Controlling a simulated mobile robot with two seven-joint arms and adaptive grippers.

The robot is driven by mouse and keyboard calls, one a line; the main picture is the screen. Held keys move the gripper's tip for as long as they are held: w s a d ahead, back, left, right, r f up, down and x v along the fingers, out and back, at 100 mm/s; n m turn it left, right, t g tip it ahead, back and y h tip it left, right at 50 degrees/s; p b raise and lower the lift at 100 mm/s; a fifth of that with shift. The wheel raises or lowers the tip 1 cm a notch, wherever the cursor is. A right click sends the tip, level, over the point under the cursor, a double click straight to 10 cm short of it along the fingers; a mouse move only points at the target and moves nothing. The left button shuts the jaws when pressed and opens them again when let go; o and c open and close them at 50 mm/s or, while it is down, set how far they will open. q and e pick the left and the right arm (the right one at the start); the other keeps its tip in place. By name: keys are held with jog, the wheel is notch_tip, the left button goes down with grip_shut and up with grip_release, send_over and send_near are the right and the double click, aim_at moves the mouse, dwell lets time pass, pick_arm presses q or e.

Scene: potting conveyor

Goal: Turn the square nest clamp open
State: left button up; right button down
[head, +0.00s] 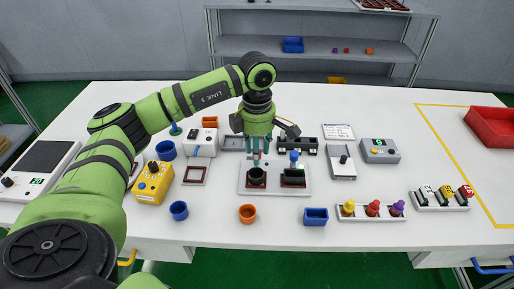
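A pale fixture plate (274,190) lies on the middle of the white table. It carries a dark round nest (257,178) on the left and a dark square nest (293,178) with a green inside on the right. A blue knob (294,155) stands at the back of the square nest; how its clamp is turned is too small to tell. My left gripper (257,161) points down behind the round nest, left of the blue knob. A bit of red shows by its fingertips, and I cannot tell whether they touch it. My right gripper is out of view.
An orange cup (247,214), a blue cup (179,210) and a blue square pot (315,216) stand in front. A yellow control box (153,183) is left, a grey box (380,151) right. A rack with coloured knobs (371,211) stands front right. A red tray (490,127) is far right.

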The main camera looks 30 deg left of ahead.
pick_arm(q)
jog(key=shift+r, duration=0.15)
notch_tip(320, 180, up, 12)
dwell(0.6)
dwell(0.4)
